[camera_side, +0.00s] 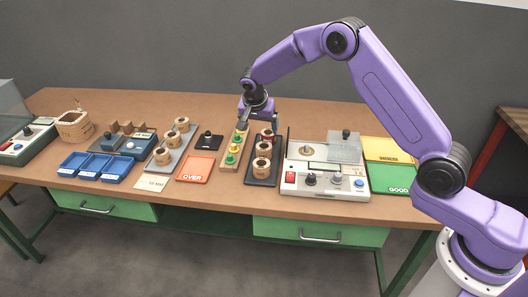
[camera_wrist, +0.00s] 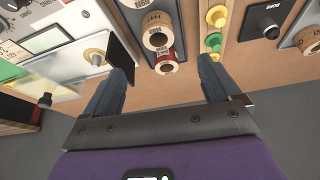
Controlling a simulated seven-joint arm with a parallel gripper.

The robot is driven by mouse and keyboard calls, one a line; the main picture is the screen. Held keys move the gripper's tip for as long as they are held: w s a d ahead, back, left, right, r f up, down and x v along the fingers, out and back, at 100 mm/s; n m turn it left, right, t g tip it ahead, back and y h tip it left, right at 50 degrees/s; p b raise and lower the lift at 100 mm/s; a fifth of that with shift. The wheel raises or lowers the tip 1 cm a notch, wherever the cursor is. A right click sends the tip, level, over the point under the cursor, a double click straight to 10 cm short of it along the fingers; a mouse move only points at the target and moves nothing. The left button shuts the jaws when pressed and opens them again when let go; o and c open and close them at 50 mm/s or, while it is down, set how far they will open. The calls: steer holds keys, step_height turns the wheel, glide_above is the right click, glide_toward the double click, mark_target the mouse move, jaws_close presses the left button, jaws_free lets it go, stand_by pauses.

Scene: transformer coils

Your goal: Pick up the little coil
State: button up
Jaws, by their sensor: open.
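Several tan wound coils stand in a row on a dark tray (camera_side: 255,179) near the table's middle. The rear coil (camera_side: 267,135) has a red band; it also shows in the wrist view (camera_wrist: 167,64). A middle coil (camera_side: 263,149) and a front coil (camera_side: 261,165) stand nearer the side camera. More coils (camera_side: 172,140) stand on a grey tray to the left. I cannot tell for sure which is the little coil. My gripper (camera_side: 243,123) is open and empty above the rear of the table. Its fingers show in the wrist view (camera_wrist: 162,66), apart, with the rear coil beyond them.
A wooden strip with green and yellow plugs (camera_side: 232,158) lies left of the dark tray. A tester with knobs (camera_side: 325,180) stands to its right. An orange OVER mat (camera_side: 195,169), green GOOD mat (camera_side: 390,179) and blue bins (camera_side: 88,167) lie around.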

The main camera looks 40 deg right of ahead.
glide_above(264, 146)
steer(key=s+a, duration=0.2)
steer(key=a, duration=0.1)
steer(key=f, duration=0.6)
steer(key=shift+s+d+f, duration=0.2)
steer(key=shift+f, duration=0.2)
steer(key=shift+x, duration=2.65)
steer(key=shift+s, duration=0.15)
steer(key=c, duration=1.2)
